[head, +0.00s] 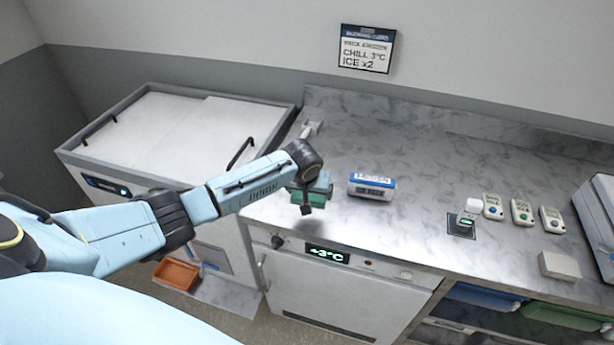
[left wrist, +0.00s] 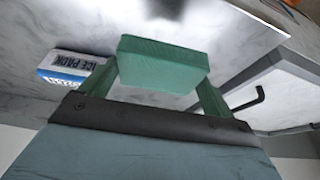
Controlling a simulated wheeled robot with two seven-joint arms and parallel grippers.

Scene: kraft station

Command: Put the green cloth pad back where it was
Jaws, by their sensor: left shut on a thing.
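The green cloth pad (left wrist: 165,62) is a flat green block between the fingers of my left gripper (left wrist: 155,82), which is shut on it. In the head view my left gripper (head: 316,190) is over the front left part of the marble counter (head: 400,225), just left of a white and blue ice pack (head: 372,187). The arm partly hides the pad there. A shadow on the counter suggests the pad is held above it; the exact height is unclear. My right gripper is not in view.
A white chest with a two-part lid (head: 180,125) stands left of the counter. The counter's middle is clear.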

